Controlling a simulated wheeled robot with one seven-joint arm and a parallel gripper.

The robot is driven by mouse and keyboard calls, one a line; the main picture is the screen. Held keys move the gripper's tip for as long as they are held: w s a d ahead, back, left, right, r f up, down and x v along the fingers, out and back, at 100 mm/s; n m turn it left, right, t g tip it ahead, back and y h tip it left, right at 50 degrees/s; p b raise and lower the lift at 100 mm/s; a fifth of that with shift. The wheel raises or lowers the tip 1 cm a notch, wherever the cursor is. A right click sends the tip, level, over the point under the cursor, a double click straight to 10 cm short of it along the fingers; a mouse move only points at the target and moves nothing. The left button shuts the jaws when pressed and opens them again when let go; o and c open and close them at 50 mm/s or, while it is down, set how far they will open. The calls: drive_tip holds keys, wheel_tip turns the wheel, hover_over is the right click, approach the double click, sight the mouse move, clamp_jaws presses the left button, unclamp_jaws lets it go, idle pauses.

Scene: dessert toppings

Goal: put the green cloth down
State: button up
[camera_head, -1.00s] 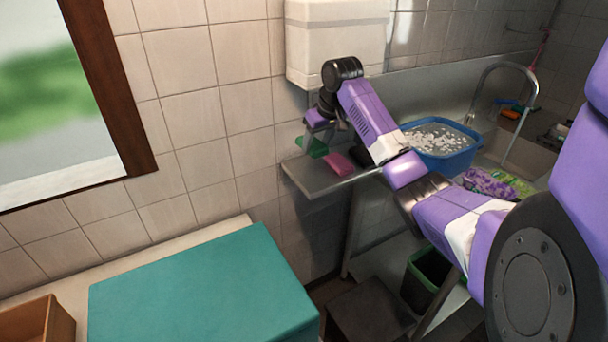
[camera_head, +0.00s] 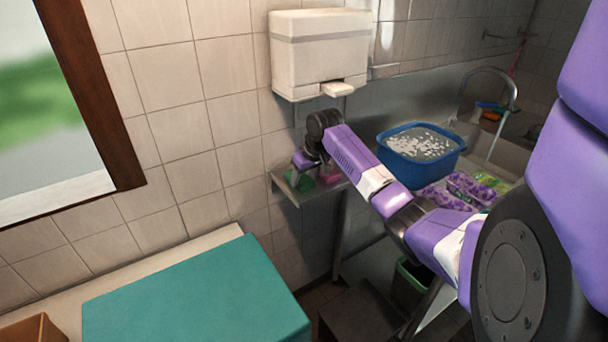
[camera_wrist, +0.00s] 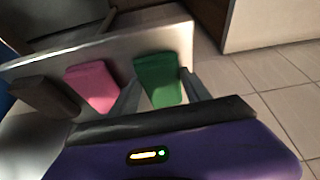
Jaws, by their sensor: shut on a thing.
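The green cloth (camera_wrist: 158,78) is between the two fingers of my gripper (camera_wrist: 160,85) in the wrist view, and the gripper is shut on it. In the head view the green cloth (camera_head: 300,181) is at the left end of the metal shelf (camera_head: 288,194), under my gripper (camera_head: 298,171). I cannot tell whether it touches the shelf. The shelf also shows in the wrist view (camera_wrist: 118,50).
A pink cloth (camera_wrist: 92,86) lies beside the green one, and a dark cloth (camera_wrist: 43,97) lies past it. A white dispenser (camera_head: 318,55) hangs on the wall above. A blue tub (camera_head: 420,170) and purple packages (camera_head: 455,190) are to the right.

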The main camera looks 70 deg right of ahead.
drive_tip(key=o, duration=1.2)
drive_tip(key=shift+f, duration=0.1)
